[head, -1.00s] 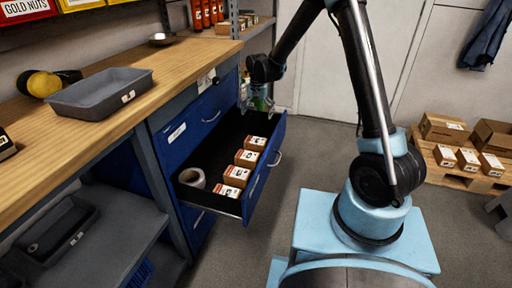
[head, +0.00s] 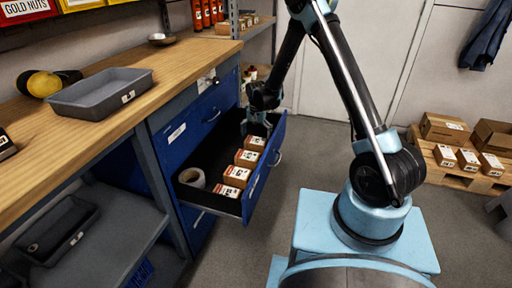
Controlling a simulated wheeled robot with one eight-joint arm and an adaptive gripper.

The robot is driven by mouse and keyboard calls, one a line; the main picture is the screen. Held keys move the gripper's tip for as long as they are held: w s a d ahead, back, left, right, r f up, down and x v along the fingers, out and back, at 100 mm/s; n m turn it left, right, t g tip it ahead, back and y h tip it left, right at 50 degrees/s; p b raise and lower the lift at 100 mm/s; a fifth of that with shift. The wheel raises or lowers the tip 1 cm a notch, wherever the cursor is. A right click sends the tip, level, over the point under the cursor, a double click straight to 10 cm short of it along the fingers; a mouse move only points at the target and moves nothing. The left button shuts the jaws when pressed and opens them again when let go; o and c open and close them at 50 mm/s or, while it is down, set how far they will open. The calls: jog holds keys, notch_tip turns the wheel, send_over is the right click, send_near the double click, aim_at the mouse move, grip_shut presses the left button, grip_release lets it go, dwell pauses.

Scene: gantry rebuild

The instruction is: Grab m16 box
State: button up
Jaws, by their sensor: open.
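Several small brown boxes with white and red labels stand in a row in the open blue drawer (head: 258,188). The nearest box (head: 229,191), the ones behind it (head: 237,175) and (head: 246,158), and the farthest box (head: 255,143) all show. Their label text is too small to read, so I cannot tell which is the m16 box. My gripper (head: 257,128) is open, pointing down at the far end of the drawer, just above or beside the farthest box. Its fingertips are hard to see, and I cannot tell whether they touch that box.
A roll of tape (head: 192,177) lies in the drawer's near left. The wooden workbench (head: 190,68) with a grey tray (head: 101,92) is left of the drawer. A pallet (head: 430,158) with cartons stands at the right. The floor between is clear.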

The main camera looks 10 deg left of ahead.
aim_at(256, 140)
jog(key=shift+w+a+f, duration=0.1)
jog(key=shift+a+f, duration=0.05)
jog(key=shift+f, duration=2.55)
jog(key=shift+c, duration=0.6)
jog(key=c, duration=1)
jog(key=shift+r, duration=0.1)
jog(key=shift+c, duration=0.2)
